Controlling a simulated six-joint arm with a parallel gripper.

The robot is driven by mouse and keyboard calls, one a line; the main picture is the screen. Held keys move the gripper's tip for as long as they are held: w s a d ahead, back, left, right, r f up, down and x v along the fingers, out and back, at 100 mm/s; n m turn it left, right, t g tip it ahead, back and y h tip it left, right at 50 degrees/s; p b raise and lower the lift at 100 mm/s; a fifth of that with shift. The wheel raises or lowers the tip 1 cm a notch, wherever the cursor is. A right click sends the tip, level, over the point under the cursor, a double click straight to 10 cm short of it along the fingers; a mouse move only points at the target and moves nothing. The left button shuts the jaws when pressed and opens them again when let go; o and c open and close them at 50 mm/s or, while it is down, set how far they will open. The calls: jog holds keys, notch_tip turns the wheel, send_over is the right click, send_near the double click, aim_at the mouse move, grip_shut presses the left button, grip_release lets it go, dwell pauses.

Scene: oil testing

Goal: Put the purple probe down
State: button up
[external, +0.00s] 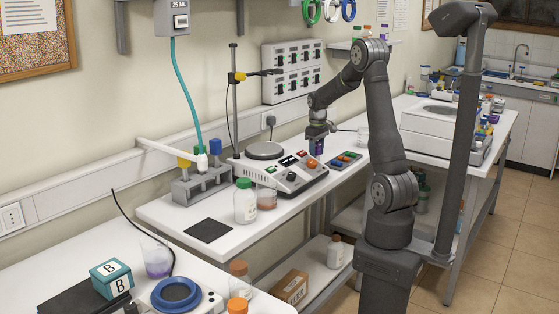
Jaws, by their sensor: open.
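A small purple piece (317,148), which looks like the purple probe, shows right at the tips of my gripper (318,138). The gripper points down over the right end of the white and grey instrument (290,178). Its jaws are open. The purple piece is small and partly hidden by the fingers, and I cannot tell whether it touches them or what it rests on.
A small tray (345,160) with coloured items lies right of the instrument. A green-capped bottle (245,201) and a jar of brown liquid (267,196) stand in front of it. A thin stand (236,97) rises behind. A black mat (208,230) lies bare on the bench.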

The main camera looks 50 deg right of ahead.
jog(key=shift+o, duration=0.4)
notch_tip(320, 180, up, 12)
jog(key=shift+f, duration=0.25)
jog(key=shift+s+a+f+m, duration=0.1)
jog(key=shift+s+f+m, duration=0.15)
jog(key=shift+s+m, duration=0.05)
jog(key=s+f+m+t, duration=0.1)
jog(key=s+m+t, duration=0.6)
jog(key=m, duration=1.1)
jog(key=s+f+m+t, duration=0.2)
jog(key=s+m+t, duration=0.45)
jog(key=m, duration=1.05)
jog(key=x, duration=1.7)
jog(key=shift+w, duration=0.1)
